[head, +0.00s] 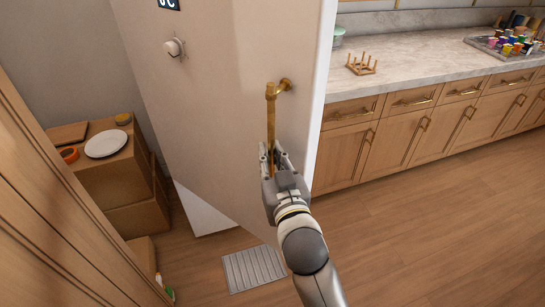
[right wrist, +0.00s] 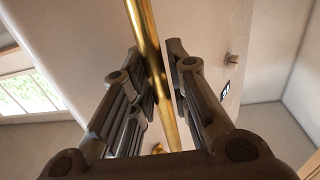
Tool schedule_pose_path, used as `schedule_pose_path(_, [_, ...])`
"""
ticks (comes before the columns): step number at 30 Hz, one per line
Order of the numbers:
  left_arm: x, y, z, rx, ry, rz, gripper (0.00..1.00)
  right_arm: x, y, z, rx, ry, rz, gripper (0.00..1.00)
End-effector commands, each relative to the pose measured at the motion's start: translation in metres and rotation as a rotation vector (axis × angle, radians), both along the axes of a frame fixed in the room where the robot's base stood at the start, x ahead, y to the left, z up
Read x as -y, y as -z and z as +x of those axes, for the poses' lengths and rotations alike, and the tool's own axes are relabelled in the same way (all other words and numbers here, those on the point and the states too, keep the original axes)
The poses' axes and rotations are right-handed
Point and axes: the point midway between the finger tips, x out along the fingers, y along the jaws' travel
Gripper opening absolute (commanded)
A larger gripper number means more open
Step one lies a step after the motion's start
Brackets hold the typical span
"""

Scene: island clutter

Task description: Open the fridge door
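The fridge door (head: 220,110) is a tall cream panel with a pale right edge. Its brass handle (head: 271,110) is an upright bar on a round mount near that edge. My right gripper (head: 271,160) is at the lower part of the bar. In the right wrist view the handle (right wrist: 146,40) passes between the two fingers (right wrist: 161,75), which are drawn in close on both sides of it. The exact contact is hard to see. My left gripper is not in view.
A grey slatted mat (head: 253,269) lies on the floor below the door. Cardboard boxes (head: 110,175) with a white plate (head: 106,143) stand at the left, beside wooden panelling (head: 60,220). A counter (head: 420,60) over wooden cabinets runs along the right. The wooden floor at right is clear.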

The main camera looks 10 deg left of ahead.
Motion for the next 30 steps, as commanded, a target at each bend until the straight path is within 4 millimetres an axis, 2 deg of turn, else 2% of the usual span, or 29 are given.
schedule_pose_path(1, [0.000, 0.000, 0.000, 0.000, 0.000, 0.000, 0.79, 0.000, 0.000, 0.000, 0.000, 0.000, 0.000, 0.27])
schedule_pose_path(3, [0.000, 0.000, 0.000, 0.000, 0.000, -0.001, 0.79, 0.000, 0.000, 0.000, -0.001, 0.001, 0.000, 0.35])
schedule_pose_path(12, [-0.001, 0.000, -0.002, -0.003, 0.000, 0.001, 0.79, 0.001, 0.002, 0.000, -0.003, 0.002, -0.002, 0.35])
schedule_pose_path(16, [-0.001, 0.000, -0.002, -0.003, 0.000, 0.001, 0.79, 0.004, 0.003, -0.008, -0.006, 0.002, -0.002, 0.35])
schedule_pose_path(30, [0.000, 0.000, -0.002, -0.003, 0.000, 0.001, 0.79, 0.035, 0.002, -0.088, -0.006, 0.001, -0.002, 0.35])
